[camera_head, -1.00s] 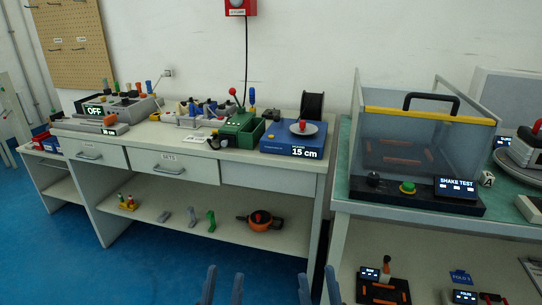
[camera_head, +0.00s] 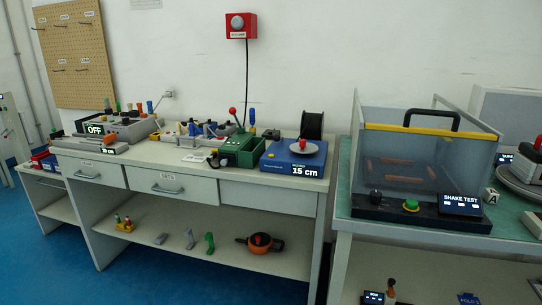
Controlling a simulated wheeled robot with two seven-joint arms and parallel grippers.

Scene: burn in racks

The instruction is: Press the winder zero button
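The winder (camera_head: 281,168) is a blue box on the left bench, near its right end. Its display (camera_head: 305,170) reads 15 cm. A grey disc with a red knob (camera_head: 303,144) sits on its top, and a black spool (camera_head: 312,125) stands behind. A small yellowish button (camera_head: 271,155) shows on the winder's top at the left; its label is too small to read. Neither of my grippers shows in the head view now.
A green box with levers (camera_head: 241,150) stands just left of the winder. A clear shake test case (camera_head: 428,150) stands on the right bench (camera_head: 345,165), across a narrow gap. A red wall box (camera_head: 241,25) hangs above. Blue floor (camera_head: 200,285) lies in front.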

